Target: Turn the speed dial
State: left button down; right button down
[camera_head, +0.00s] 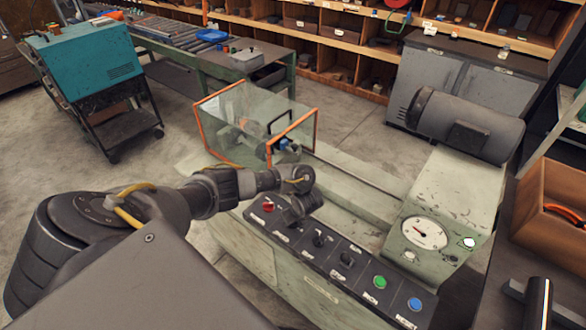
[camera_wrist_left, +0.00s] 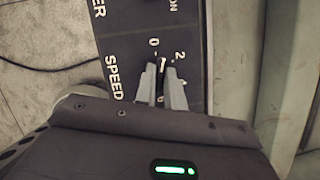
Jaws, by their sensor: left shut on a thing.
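The speed dial (camera_wrist_left: 162,62) is a small dark knob on the black control panel (camera_wrist_left: 125,45), beside the word SPEED in the left wrist view. A "0" is printed on one side of it and a "2" on the other. A white mark shows at the dial between these two. My left gripper (camera_wrist_left: 161,74) has its two grey fingers closed around the dial. In the head view my left gripper (camera_head: 299,210) is down on the panel, right of the red button (camera_head: 269,207), and hides the dial there.
Two black knobs (camera_head: 346,259), a green button (camera_head: 380,282) and a blue button (camera_head: 415,304) lie further along the panel. A clear guard (camera_head: 215,125) with orange edges stands behind it. A round gauge (camera_head: 424,233) and a motor (camera_head: 465,125) are at right.

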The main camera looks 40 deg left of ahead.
pick_arm(q)
jog(key=n+g, duration=0.1)
jog(key=n, duration=0.1)
jog(key=shift+d+n, duration=0.1)
jog(key=shift+n, duration=0.8)
jog(key=shift+g, duration=0.3)
jog(key=c, duration=1.5)
grip_release()
jog(key=shift+w, duration=0.1)
